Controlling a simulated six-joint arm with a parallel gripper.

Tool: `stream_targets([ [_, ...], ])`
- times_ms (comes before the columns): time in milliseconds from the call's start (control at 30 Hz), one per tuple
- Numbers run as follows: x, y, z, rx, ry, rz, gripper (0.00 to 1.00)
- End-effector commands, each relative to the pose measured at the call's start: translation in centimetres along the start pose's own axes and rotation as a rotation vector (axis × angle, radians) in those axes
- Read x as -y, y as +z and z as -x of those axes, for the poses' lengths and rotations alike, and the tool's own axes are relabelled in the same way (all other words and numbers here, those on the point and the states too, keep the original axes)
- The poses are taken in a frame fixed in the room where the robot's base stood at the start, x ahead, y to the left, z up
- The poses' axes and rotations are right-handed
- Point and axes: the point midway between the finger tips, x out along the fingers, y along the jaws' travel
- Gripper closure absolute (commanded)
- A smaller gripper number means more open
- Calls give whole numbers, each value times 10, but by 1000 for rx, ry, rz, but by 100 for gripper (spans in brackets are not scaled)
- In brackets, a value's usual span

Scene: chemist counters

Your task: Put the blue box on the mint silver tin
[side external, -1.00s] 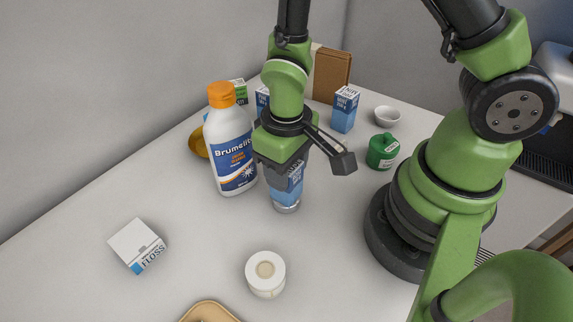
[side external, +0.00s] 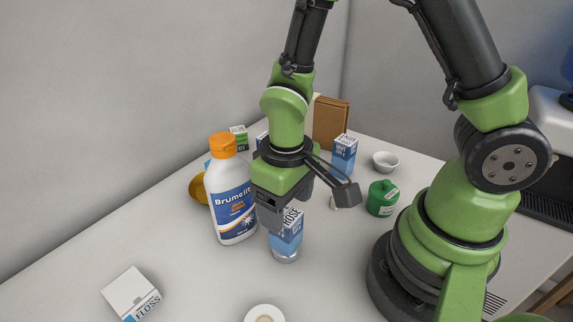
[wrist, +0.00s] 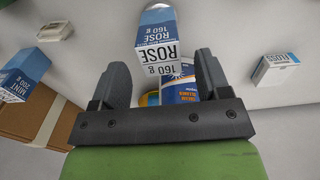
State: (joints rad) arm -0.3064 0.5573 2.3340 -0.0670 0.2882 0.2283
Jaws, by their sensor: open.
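My gripper (side external: 284,203) is open directly above the box. In the wrist view its two fingers (wrist: 162,72) are spread with nothing held between them. Another blue box (side external: 343,155), marked MINT in the wrist view (wrist: 22,78), stands farther back.
A white Brumelit bottle (side external: 232,200) with an orange cap stands close left of the gripper.

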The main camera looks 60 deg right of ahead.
Motion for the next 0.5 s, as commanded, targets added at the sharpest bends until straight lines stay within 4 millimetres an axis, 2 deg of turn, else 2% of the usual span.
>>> stream_targets([
  [100,0,-2,26,-9,-3,0,30],
  [300,0,-1,64,-9,-2,1,30],
  [500,0,-1,84,-3,-1,0,30],
])
